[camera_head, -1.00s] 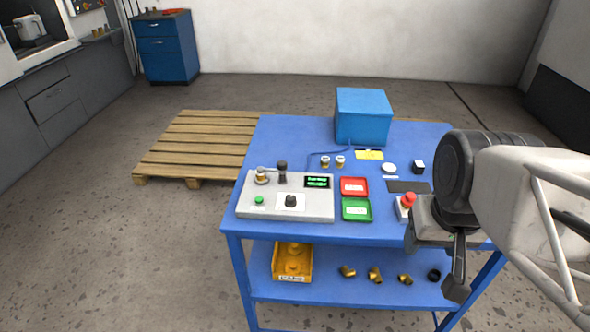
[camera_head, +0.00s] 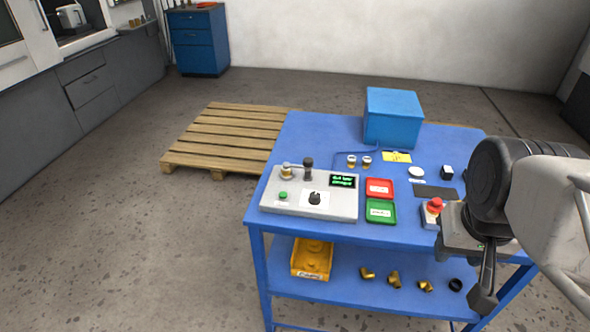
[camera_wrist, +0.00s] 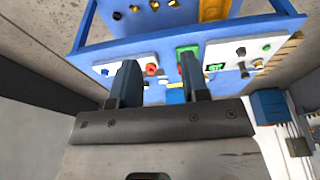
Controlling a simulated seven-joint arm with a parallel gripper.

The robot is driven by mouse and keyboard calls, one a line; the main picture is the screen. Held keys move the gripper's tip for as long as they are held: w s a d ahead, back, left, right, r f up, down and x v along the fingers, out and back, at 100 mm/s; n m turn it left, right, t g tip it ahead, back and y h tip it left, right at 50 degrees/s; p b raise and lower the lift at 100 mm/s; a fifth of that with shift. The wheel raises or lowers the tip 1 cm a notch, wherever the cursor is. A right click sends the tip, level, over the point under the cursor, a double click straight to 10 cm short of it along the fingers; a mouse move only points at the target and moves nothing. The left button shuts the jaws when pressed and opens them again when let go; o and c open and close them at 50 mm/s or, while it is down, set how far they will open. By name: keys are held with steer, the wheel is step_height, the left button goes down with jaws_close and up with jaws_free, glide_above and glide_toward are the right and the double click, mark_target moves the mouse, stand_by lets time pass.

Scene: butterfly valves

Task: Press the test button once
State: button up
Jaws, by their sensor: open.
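The grey control panel (camera_head: 340,206) lies on the left front of the blue table. Its small green button (camera_head: 283,195) is at the left front, beside a black knob (camera_head: 314,198) and a lit display (camera_head: 342,181). Whether the button is pressed in is too small to tell. My gripper (camera_head: 484,293) is off the table's right front side, well apart from the panel. In the wrist view, my gripper (camera_wrist: 160,75) has its two fingers apart with nothing held. The panel shows there right of the fingers, with the green button (camera_wrist: 267,47) visible.
A red mushroom button (camera_head: 436,204) on a small box stands near my gripper. Red (camera_head: 379,188) and green (camera_head: 380,211) trays lie right of the panel. A blue box (camera_head: 392,118) stands at the back. Brass fittings and a yellow bin (camera_head: 312,261) sit on the lower shelf.

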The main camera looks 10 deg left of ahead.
jaws_close()
stand_by(1.4)
